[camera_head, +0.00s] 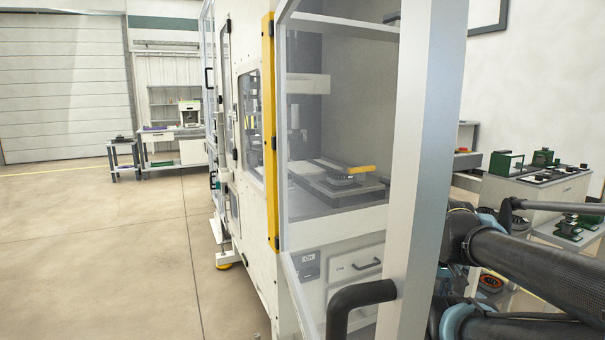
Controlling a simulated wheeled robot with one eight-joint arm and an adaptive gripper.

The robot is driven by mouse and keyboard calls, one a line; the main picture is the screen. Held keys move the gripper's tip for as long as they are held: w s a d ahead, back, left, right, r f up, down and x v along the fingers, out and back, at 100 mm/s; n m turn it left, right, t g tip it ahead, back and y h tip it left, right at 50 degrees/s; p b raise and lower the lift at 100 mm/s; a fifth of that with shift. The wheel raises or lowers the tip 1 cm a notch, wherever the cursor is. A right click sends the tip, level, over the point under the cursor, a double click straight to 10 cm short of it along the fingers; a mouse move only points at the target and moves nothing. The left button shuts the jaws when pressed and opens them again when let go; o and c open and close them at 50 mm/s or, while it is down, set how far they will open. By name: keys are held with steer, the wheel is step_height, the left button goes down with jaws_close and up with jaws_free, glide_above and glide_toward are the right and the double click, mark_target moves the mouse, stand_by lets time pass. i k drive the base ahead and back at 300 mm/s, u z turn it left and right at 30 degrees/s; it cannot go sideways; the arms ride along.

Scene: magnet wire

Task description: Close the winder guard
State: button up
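The winder guard (422,150) is a clear panel in a pale grey frame. It stands swung out toward me from the machine, on the side of the yellow strip (269,130). Its thick post fills the right middle of the view, and its black handle (352,305) sits low beside the post. The winder machine (250,200) is a tall off-white cabinet. Its inside shows through the clear panel. My dark arm links are at the lower right, partly behind the guard's post. My gripper does not show.
Inside the machine, a yellow-handled part (361,169) lies on a dark fixture. A grey cabinet with green devices (507,162) stands at the right, near my arm. Open concrete floor (110,250) lies to the left. A workbench (192,151) stands far back.

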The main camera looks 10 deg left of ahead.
mark_target(433, 33)
steer(key=k, duration=2.65)
steer(key=u, duration=0.6)
